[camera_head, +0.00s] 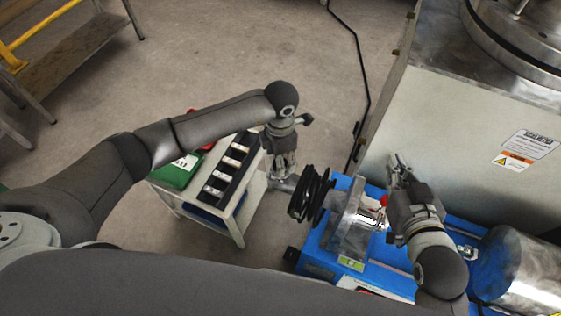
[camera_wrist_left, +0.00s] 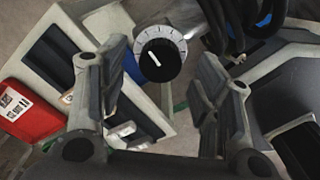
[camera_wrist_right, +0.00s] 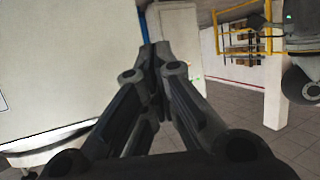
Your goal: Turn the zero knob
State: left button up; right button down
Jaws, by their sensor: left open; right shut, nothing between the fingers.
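The zero knob (camera_wrist_left: 160,60) is a round black knob with a white pointer line and a pale graduated ring around it. In the left wrist view it shows between the two fingers of my left gripper (camera_wrist_left: 162,58), with visible gaps on both sides. The fingers do not touch it, and its depth relative to the tips is hard to judge. In the head view my left gripper (camera_head: 283,168) points down beside the black ribbed part of the blue machine, and the dial face is hidden there. My right gripper (camera_head: 397,162) is shut and empty; it also shows in the right wrist view (camera_wrist_right: 155,52).
The blue machine base (camera_head: 312,262) carries black ribbed bellows (camera_head: 312,193), a metal block (camera_head: 352,232) and a red button (camera_head: 384,200). A small pale cart (camera_head: 240,228) with a black tray stands left of it. A large pale cabinet (camera_head: 470,135) is behind my right gripper.

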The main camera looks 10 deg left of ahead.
pick_arm(q)
jog(key=shift+f, duration=1.05)
pick_arm(e)
jog(key=shift+w+a+r+t+y, duration=0.15)
jog(key=shift+w+r+t, duration=0.2)
jog(key=shift+r, duration=0.3)
jog(key=shift+w+a+r+t+y, duration=0.2)
jog(key=shift+r+t, duration=0.25)
jog(key=shift+r, duration=0.15)
